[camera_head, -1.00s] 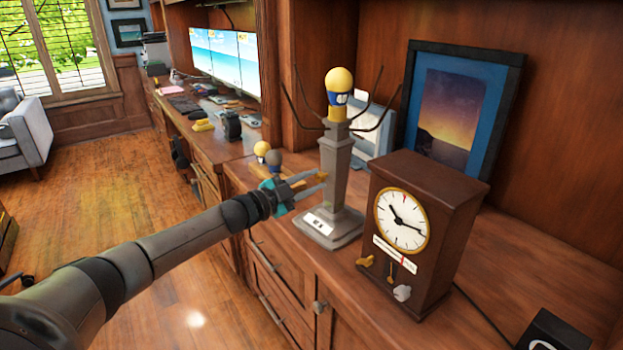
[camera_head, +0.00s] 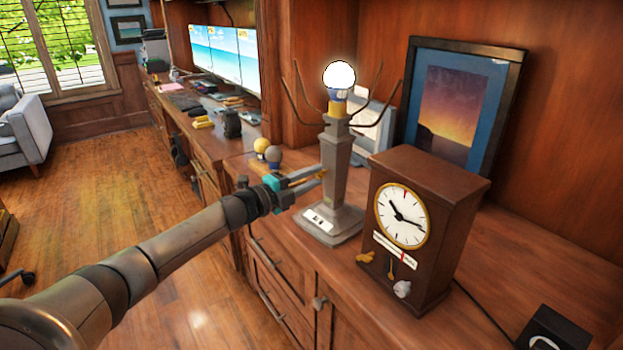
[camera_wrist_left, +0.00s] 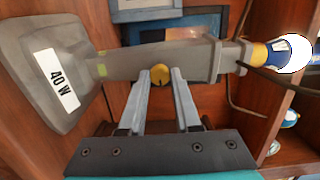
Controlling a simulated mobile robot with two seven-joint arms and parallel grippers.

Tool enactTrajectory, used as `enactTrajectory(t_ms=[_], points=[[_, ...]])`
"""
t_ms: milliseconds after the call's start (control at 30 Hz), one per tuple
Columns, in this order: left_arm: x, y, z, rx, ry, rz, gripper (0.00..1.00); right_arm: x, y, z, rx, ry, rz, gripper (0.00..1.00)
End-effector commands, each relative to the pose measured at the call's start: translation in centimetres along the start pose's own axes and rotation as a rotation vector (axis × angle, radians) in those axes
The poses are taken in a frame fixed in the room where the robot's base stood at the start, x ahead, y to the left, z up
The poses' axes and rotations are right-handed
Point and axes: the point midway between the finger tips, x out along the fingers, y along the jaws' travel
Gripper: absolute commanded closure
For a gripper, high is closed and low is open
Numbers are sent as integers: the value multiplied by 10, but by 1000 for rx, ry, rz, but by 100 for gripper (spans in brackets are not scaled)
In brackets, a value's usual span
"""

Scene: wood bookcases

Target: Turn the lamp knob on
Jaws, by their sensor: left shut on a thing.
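The grey lamp (camera_head: 335,165) stands upright on the wooden cabinet top. Its bulb (camera_head: 339,76) glows bright white, and several thin dark arms spread around it. The lamp also shows in the left wrist view, lying sideways there, with a "40 W" label on its base (camera_wrist_left: 35,75). My left gripper (camera_head: 322,174) is at the left side of the lamp post. In the left wrist view its two fingers are closed around the small yellow lamp knob (camera_wrist_left: 160,75). My right gripper is not in view.
A brown clock (camera_head: 425,220) stands just right of the lamp. A framed picture (camera_head: 460,105) leans behind it. Two loose bulbs (camera_head: 267,153) sit left of the lamp, behind my gripper. A black box (camera_head: 550,330) is at the front right. The cabinet top right of the clock is mostly clear.

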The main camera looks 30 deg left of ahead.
Motion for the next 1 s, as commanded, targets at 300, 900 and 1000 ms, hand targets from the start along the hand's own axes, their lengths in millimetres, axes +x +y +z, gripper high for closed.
enactTrajectory(t_ms=[300,900,1000], points=[[0,0,0,34,0,-1,100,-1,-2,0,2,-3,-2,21],[0,0,0,33,0,0,38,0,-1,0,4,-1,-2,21],[0,0,0,32,0,0,38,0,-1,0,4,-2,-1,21]])
